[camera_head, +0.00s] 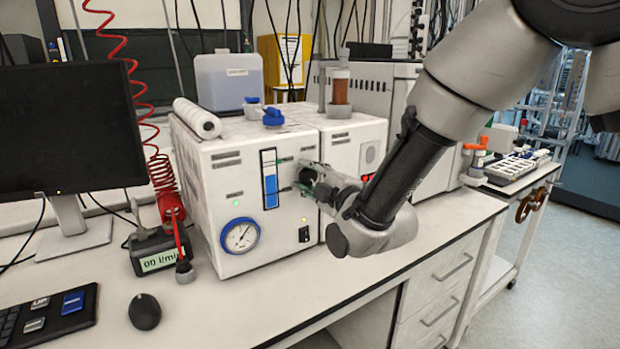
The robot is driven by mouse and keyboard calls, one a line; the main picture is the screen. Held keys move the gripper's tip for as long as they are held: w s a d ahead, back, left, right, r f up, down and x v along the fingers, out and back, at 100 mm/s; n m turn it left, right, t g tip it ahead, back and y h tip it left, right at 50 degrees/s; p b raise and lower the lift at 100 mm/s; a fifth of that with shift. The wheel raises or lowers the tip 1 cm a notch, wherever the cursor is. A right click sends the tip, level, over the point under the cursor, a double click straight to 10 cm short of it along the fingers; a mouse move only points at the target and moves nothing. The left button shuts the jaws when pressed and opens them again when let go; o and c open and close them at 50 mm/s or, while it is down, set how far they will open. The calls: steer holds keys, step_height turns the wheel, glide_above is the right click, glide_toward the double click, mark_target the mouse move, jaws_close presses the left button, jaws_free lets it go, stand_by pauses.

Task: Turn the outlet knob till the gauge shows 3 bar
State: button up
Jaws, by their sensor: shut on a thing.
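The white reactor unit (228,185) stands on the bench in the middle of the view. Its round gauge (240,236) has a blue rim and a white face at the lower left of the front. The needle seems to slant toward the upper right, but the scale is too small to read. My gripper (309,181) comes in from the right and is shut on a dark knob (306,175) on the unit's front, right of the blue level strip (269,179). The fingers hide much of the knob, and its label cannot be read.
A black switch (304,234) sits below my gripper. A flow meter (160,251) with a red coiled hose (165,178) stands left of the unit. A monitor (70,130), mouse (145,311) and keyboard (50,318) are further left. The bench front (245,308) is clear.

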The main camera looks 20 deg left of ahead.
steer(key=shift+f+n, duration=0.15)
steer(key=shift+n, duration=1.15)
steer(key=o, duration=1)
steer(key=v, duration=0.7)
steer(key=shift+s+d, duration=0.2)
